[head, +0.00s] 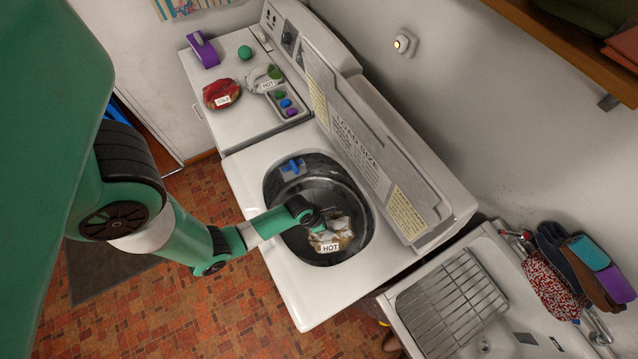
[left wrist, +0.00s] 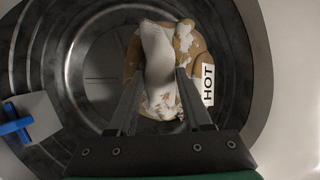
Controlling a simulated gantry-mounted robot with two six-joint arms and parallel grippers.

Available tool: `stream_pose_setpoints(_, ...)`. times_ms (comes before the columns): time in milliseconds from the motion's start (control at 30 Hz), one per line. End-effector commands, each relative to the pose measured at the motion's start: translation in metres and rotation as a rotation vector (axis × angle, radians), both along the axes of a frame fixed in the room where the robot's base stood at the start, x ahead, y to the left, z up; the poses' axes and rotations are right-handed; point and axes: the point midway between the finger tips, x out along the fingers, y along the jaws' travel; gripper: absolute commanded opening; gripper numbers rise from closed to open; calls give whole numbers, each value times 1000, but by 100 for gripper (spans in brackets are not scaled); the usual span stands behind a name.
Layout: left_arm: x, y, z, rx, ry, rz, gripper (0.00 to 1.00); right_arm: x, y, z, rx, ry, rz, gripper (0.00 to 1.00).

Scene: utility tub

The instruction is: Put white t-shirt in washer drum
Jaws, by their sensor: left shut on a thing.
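The white t-shirt (left wrist: 158,62) is a crumpled white cloth between the fingers of my left gripper (left wrist: 160,95), which is shut on it. A tan and white bundle with a HOT label (left wrist: 207,84) is right beside and behind it; I cannot tell whether they touch. In the head view my left gripper (head: 318,218) reaches into the open washer drum (head: 345,185), with the HOT-labelled bundle (head: 330,240) just below it. The drum wall also shows in the left wrist view (left wrist: 70,60). My right gripper is not in view.
The washer lid (head: 365,145) stands open behind the drum. A blue-handled piece (head: 291,168) sits at the drum's far left rim. On the dryer top are a red bundle (head: 221,93), a grey-white HOT bundle (head: 262,79) and a tray (head: 288,104). A sink (head: 470,300) is at right.

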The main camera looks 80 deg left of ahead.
Motion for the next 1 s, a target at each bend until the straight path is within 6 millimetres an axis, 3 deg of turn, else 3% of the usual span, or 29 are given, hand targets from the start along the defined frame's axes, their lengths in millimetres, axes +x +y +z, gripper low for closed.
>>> stream_pose_setpoints(300,0,0,-57,0,-1,0,0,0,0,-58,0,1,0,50)
stream_pose_setpoints(467,0,0,-58,0,0,0,0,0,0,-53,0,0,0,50)
stream_pose_setpoints(700,0,0,-97,0,0,0,0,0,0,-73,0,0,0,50)
stream_pose_setpoints(1000,0,0,-98,0,-1,0,0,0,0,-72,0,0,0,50)
